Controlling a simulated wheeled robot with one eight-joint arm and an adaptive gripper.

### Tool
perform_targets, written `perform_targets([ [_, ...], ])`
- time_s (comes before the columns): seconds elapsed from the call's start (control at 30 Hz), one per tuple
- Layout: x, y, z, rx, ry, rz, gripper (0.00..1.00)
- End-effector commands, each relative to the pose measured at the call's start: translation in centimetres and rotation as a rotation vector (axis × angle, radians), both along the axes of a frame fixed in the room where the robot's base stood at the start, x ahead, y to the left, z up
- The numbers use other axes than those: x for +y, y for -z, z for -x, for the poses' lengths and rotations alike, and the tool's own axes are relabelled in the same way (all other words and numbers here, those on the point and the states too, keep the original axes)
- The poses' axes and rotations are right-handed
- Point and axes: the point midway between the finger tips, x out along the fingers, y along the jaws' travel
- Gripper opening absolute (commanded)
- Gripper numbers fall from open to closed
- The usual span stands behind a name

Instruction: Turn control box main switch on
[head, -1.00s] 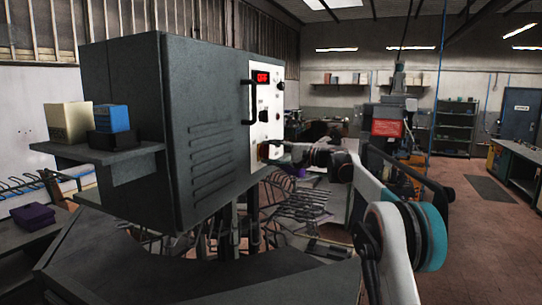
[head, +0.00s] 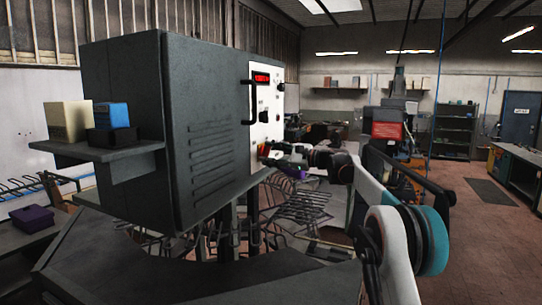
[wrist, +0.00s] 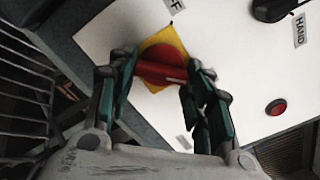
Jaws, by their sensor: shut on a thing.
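The control box (head: 200,130) is a large dark grey cabinet with a pale front panel (head: 266,115), seen at a steep angle in the head view. The main switch (wrist: 160,69) is a red rotary knob on a yellow plate (wrist: 175,43) in the wrist view. My gripper (wrist: 163,72) is shut on the red knob, with one green-padded finger on each side. In the head view my gripper (head: 278,161) is at the low part of the panel, and the knob is hard to make out there. A red display (head: 262,78) is lit higher up.
A black handle (head: 250,102) sticks out from the box edge. Beside the knob are a red button (wrist: 275,107) and a black selector (wrist: 270,10) near a HAND label. A shelf (head: 100,152) with small boxes juts out left. Open floor lies at right.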

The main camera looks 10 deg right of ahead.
Motion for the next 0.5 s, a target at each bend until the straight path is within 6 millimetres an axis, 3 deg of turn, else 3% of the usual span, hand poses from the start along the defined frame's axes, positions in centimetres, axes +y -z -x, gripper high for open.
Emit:
perform_targets([
  [0.47, -0.04, 0.18, 0.01, 0.012, 0.0, -0.005, 0.22],
  [0.5, -0.04, 0.18, 0.01, 0.012, 0.0, -0.005, 0.51],
])
